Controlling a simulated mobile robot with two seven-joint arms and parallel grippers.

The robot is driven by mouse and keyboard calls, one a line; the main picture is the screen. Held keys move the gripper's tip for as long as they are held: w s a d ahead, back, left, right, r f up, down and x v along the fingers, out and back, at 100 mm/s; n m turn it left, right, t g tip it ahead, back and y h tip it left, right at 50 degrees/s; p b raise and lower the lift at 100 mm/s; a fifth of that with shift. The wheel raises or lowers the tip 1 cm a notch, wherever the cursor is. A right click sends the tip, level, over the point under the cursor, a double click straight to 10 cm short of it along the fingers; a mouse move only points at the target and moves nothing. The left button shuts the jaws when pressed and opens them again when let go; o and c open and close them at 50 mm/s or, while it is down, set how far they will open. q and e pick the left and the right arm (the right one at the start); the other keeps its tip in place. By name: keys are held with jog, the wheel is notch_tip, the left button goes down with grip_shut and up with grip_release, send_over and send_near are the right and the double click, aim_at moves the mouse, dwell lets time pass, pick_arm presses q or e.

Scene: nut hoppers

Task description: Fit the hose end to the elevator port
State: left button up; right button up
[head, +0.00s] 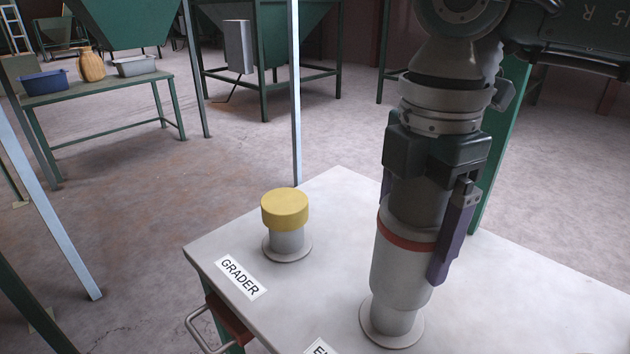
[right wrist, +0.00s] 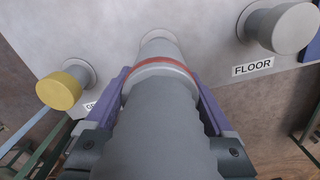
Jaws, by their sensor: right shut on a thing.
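My right gripper (head: 412,238) is shut on the hose end (head: 400,275), a grey cuff with a red band, with a purple finger on each side. The hose end is about upright. Its lower rim is at the top of a grey port (head: 391,321) with a round flange on the white table. I cannot tell whether it is seated. The label in front, cut off, begins with "E". The right wrist view shows the hose end (right wrist: 165,70) in line with this port (right wrist: 158,37). My left gripper is not in view.
The GRADER port with a yellow cap (head: 285,209) stands left on the white table (head: 335,205). The FLOOR port (right wrist: 281,27) is right in the right wrist view. A pale post (head: 295,90) rises behind the table. A green bench (head: 100,90) stands back left.

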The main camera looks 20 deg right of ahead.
jog(key=shift+f, duration=0.25)
jog(key=o, duration=1.4)
jog(key=shift+c, duration=0.2)
notch_tip(320, 180, up, 10)
jog(key=shift+p, duration=0.4)
